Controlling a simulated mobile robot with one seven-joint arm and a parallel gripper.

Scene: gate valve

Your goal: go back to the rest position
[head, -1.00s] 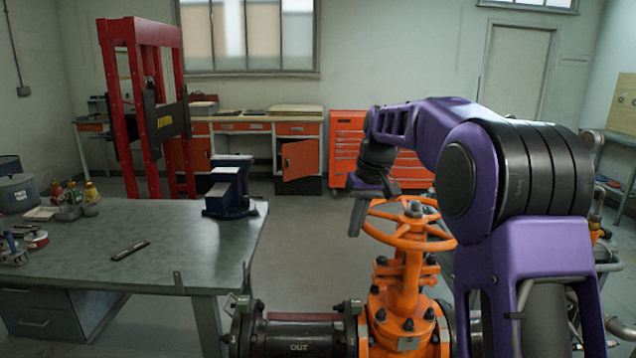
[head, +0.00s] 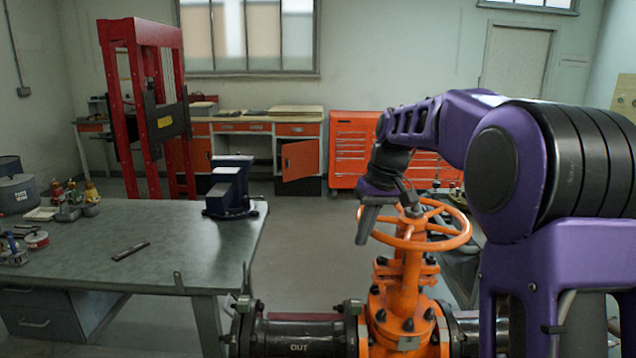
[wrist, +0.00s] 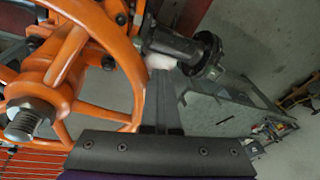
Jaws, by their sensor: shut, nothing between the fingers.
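The orange gate valve (head: 405,300) stands upright on a dark pipe marked OUT, with its orange handwheel (head: 450,240) on top. My gripper (head: 364,238) is at the left side of the handwheel, pointing down, and it is shut and empty. In the wrist view my gripper's fingers (wrist: 162,95) are together beside the handwheel rim (wrist: 128,65). The wheel's hub and threaded stem (wrist: 28,118) show at the left there. I cannot tell whether the fingers touch the rim.
A grey workbench (head: 170,265) with a blue vise (head: 232,188) stands at the left. A red press frame (head: 150,100), an orange tool cabinet (head: 352,145) and a back counter stand behind. Open floor (head: 300,240) lies between bench and valve.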

